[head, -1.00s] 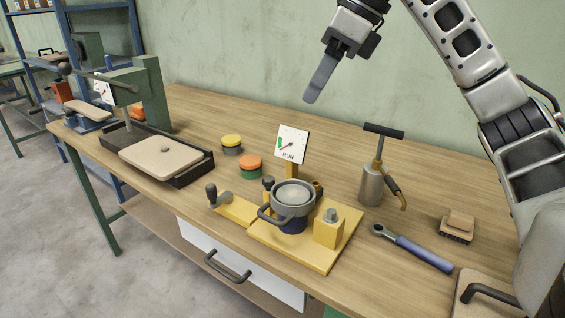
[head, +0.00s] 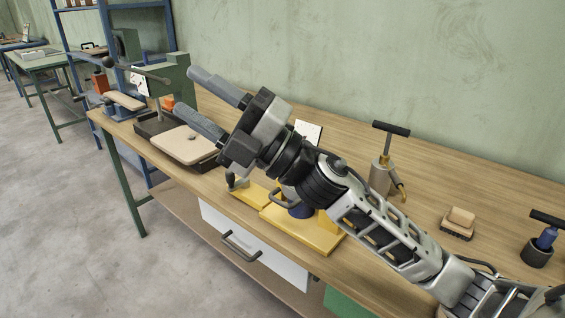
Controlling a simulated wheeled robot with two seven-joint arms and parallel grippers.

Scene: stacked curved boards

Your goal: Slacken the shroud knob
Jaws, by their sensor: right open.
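The yellow fixture (head: 310,243) stands on the bench, largely covered by my right arm. Its yellow base, a bit of the dark blue part (head: 301,211), a dark curved handle (head: 283,198) and a side lever (head: 236,181) show around the arm. The white dial plate (head: 309,131) behind it is partly hidden. I cannot make out the shroud knob; my arm covers that part of the fixture. My right gripper (head: 185,89) is open and empty, its two grey fingers spread and pointing left, above the tray area. My left gripper is not in view.
A dark tray with a beige pad (head: 184,145) and a green press (head: 172,80) stand at the left. A pump with a black T-handle (head: 383,173), a brush (head: 459,222) and a black cup holding a blue tool (head: 537,253) stand at the right. Bare bench lies between them.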

